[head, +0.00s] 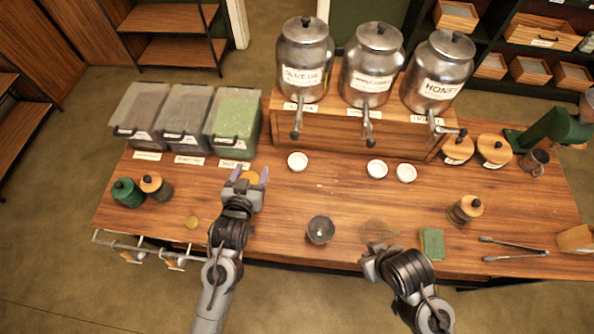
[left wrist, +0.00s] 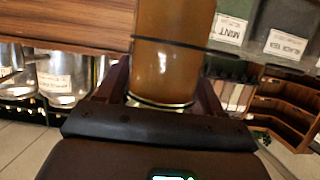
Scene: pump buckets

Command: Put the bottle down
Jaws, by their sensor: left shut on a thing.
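An amber bottle (left wrist: 172,55) stands between the fingers of my left gripper (left wrist: 165,90) in the left wrist view, and the gripper is shut on it. In the head view, my left gripper (head: 249,178) is over the left part of the wooden table (head: 285,205), in front of the green bin. Only a little of the bottle (head: 250,176) shows there, an orange-brown patch between the fingers. I cannot tell whether its base touches the table. My right gripper (head: 372,264) is at the table's front edge, and its fingers are not clear.
Three bins, one of them green (head: 233,118), stand at the back left. Metal dispensers, one marked honey (head: 436,75), stand on a wooden stand behind small white dishes (head: 377,169). Two lidded jars (head: 128,194) are at left. A dark glass bowl (head: 320,230) and green block (head: 432,244) lie near the front.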

